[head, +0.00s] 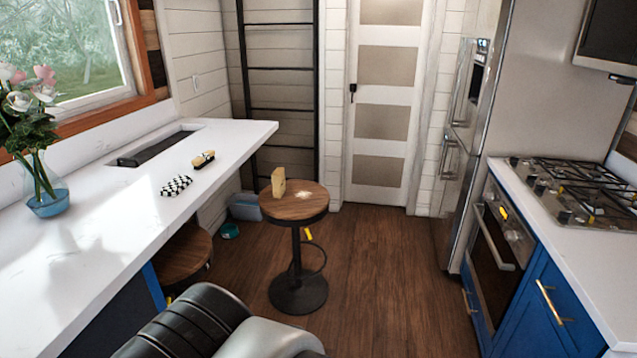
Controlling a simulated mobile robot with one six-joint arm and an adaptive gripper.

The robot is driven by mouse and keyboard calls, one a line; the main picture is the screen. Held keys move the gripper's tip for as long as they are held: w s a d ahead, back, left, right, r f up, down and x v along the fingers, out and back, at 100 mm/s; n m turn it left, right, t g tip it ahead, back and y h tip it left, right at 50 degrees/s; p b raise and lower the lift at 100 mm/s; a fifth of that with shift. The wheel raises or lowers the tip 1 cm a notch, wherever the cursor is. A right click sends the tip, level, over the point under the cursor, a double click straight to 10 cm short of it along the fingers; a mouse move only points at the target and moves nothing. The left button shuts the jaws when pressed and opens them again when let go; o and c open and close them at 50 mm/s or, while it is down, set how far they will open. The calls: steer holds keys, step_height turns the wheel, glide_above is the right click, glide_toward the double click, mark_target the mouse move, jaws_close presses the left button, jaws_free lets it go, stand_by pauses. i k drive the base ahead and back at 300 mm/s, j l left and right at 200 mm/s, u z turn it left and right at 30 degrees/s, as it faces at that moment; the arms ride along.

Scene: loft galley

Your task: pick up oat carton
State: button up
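A small tan, upright block (278,182), which looks like the oat carton, stands on the round wooden seat of a stool (310,208), left of the seat's middle. Its label is too small to read. A pale scattered patch (309,193) lies on the seat to its right. My gripper is not in this view, so its state and its distance from the carton do not show.
A white counter (110,255) runs along the left, with a flower vase (48,190), a checkered cloth (175,186) and a brush (203,160). A second stool (182,255) is partly under it. A stove (580,188) stands right. The wooden floor (385,270) between is clear.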

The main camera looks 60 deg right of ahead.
mark_target(277, 177)
steer(key=z, duration=1.75)
steer(key=i+z, duration=0.1)
steer(key=i, duration=0.4)
steer(key=i+j+z, duration=0.1)
steer(key=i, duration=0.4)
steer(key=i+j+z, duration=0.1)
steer(key=i, duration=0.45)
steer(key=i+j+z, duration=0.15)
steer(key=i+j, duration=0.15)
steer(key=i, duration=0.15)
steer(key=i+j+z, duration=0.1)
steer(key=i+j, duration=0.15)
steer(key=i, duration=0.25)
steer(key=i+j+z, duration=0.1)
steer(key=i+j, duration=0.2)
steer(key=i, duration=0.2)
